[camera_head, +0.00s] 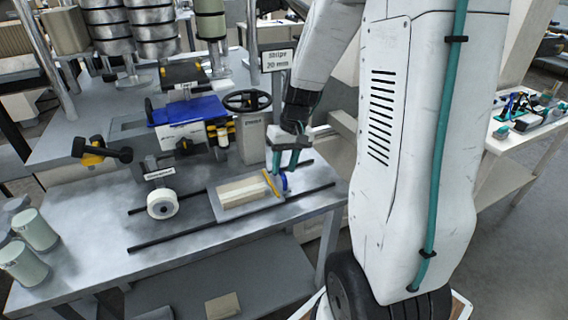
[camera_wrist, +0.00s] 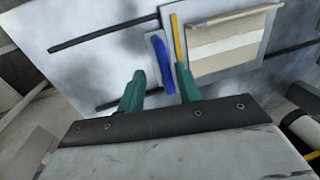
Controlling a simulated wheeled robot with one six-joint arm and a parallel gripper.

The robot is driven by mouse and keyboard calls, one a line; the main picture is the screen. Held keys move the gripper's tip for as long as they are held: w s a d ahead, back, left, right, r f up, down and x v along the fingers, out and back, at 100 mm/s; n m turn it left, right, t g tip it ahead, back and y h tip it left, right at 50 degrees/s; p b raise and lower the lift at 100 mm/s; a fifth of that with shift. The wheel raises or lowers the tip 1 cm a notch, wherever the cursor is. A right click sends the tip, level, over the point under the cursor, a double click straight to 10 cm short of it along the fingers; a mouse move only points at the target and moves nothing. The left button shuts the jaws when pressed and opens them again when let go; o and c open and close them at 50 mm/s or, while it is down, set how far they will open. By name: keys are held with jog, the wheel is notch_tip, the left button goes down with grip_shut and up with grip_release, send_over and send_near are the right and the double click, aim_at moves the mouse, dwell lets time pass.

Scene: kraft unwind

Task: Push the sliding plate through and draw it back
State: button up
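The sliding plate (camera_head: 217,208) is a light grey sheet with a cream striped block and a yellow strip on it. It lies between two dark rails on the metal table. A blue upright handle (camera_head: 284,181) stands at its right end. My gripper (camera_head: 287,160) is over that end, with teal fingers pointing down. In the wrist view my gripper (camera_wrist: 160,72) is open. The blue handle (camera_wrist: 160,60) shows between the two fingers, with gaps on both sides. I cannot tell how deep the handle sits between them. The plate (camera_wrist: 266,42) and yellow strip show beside the right finger.
A white roll (camera_head: 162,204) sits left of the plate. A machine with a blue cover (camera_head: 187,110) and a black handwheel (camera_head: 247,101) stand behind. A "stripe 20 mm" sign (camera_head: 277,60) is near my arm. The front rail (camera_head: 170,240) has bare table around it.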

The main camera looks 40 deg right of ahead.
jog(key=shift+a, duration=0.1)
jog(key=shift+r, duration=0.4)
notch_tip(320, 180, up, 7)
jog(key=d, duration=0.1)
jog(key=shift+s+d, duration=0.15)
jog(key=shift+d, duration=0.1)
jog(key=shift+s, duration=0.1)
jog(key=s+a+r+n+h, duration=0.1)
jog(key=s+a+r, duration=0.3)
jog(key=s+a, duration=0.4)
jog(key=s+a+r+n+h, duration=0.1)
jog(key=s+a+r+n, duration=0.1)
jog(key=s+a, duration=0.6)
jog(key=shift+s+r+t, duration=0.4)
jog(key=shift+s+r, duration=0.5)
jog(key=shift+s, duration=0.4)
